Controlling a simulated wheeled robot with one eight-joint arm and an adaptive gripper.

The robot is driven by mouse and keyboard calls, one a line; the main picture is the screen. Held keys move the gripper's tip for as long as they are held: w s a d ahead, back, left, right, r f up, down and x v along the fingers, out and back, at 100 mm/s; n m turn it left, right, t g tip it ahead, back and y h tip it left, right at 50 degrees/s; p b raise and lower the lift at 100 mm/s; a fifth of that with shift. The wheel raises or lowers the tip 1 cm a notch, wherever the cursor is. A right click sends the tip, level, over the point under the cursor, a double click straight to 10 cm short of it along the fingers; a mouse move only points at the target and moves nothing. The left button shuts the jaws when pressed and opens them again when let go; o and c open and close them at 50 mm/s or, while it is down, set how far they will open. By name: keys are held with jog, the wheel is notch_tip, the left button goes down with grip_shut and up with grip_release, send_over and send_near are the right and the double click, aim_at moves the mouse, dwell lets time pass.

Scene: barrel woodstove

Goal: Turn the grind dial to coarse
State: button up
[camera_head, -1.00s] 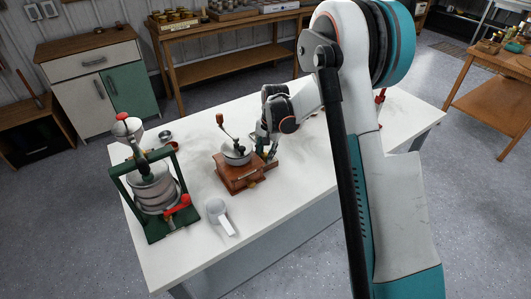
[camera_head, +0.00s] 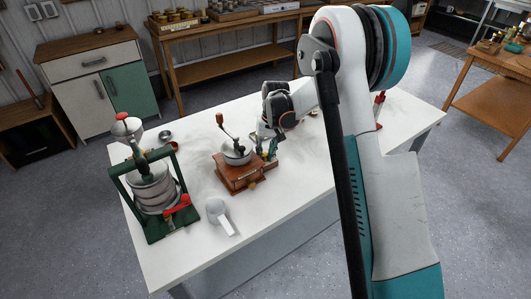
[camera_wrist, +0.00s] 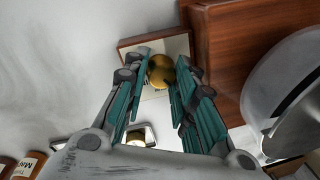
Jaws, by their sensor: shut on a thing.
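The wooden coffee grinder (camera_head: 236,177) stands on the white table, with a metal bowl and a crank with a wooden knob on top. In the wrist view its reddish-brown body (camera_wrist: 232,50) is at the upper right. A round brass knob (camera_wrist: 161,71), which looks like the grind dial, sits at a small wood-edged panel beside the body. My gripper (camera_wrist: 160,84) has its teal fingers on either side of the knob, shut on it. In the head view my gripper (camera_head: 268,151) is at the grinder's right side, and the knob is hidden. Any dial markings cannot be read.
A green-framed press (camera_head: 153,193) stands at the table's left, with a white scoop (camera_head: 219,217) in front of the grinder. A small metal cup (camera_head: 165,136) is behind the press. A red tool (camera_head: 379,110) stands at the far right. Brown bottles (camera_wrist: 22,166) show low in the wrist view.

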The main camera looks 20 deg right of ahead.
jog(key=n, duration=0.5)
jog(key=shift+w+g, duration=0.1)
jog(key=shift+g, duration=0.2)
jog(key=shift+n, duration=0.3)
jog(key=o, duration=0.8)
jog(key=r, duration=0.4)
jog(key=d+r, duration=0.1)
jog(key=r, duration=0.7)
jog(key=shift+w+d, duration=0.2)
jog(key=shift+w, duration=0.1)
